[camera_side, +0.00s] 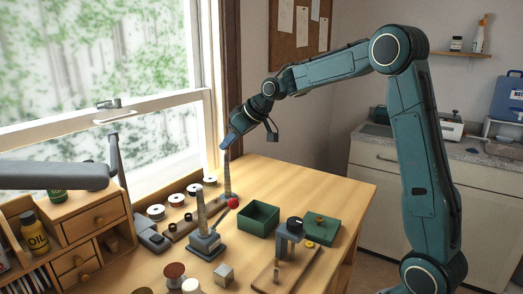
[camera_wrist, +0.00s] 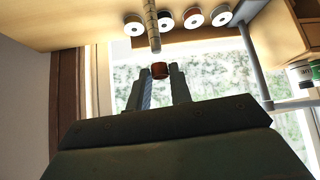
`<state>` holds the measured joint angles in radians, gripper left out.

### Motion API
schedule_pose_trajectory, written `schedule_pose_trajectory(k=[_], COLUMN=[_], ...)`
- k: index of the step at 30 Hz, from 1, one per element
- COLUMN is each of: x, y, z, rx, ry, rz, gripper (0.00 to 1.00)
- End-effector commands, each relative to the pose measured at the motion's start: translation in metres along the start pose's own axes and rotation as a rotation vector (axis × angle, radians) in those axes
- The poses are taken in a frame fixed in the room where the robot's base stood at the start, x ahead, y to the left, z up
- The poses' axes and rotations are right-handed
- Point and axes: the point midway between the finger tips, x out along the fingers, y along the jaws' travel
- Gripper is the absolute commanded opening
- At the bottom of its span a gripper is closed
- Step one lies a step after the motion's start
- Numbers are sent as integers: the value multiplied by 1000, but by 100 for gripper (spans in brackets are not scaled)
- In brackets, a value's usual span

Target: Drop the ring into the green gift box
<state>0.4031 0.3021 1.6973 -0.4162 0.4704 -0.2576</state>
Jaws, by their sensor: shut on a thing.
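A reddish-brown ring (camera_wrist: 159,71) sits between the fingertips of my gripper (camera_wrist: 161,80) in the wrist view; the jaws are shut on it. A tapered grey post (camera_wrist: 151,22) points at the ring, with its tip close to it; I cannot tell if they touch. In the side view my gripper (camera_side: 226,144) is above the top of this post (camera_side: 227,176), at the back of the bench; the ring is too small to make out there. The open green gift box (camera_side: 247,220) stands on the bench, right of and nearer than the post. Its inside looks empty.
A green lid (camera_side: 320,229) with a gold knob lies right of the box. A grey stand (camera_side: 289,236), a second upright post (camera_side: 202,213) and a red ball (camera_side: 232,202) are close to the box. White spools (camera_side: 176,200) line the window side. The bench's back right is clear.

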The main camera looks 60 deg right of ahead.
Motion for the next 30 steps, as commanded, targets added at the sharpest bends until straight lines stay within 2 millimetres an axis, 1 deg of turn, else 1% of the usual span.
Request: schedule_pose_trajectory(k=[11,17,23,26,30], x=[0,-7,-24,-36,-53], y=[0,-3,-11,-18,-31], z=[0,7,24,37,60], rx=[0,1,0,-1,0], ry=[0,-1,-1,0,-1], rz=[0,0,1,1,0], gripper=[4,4,4,4,4])
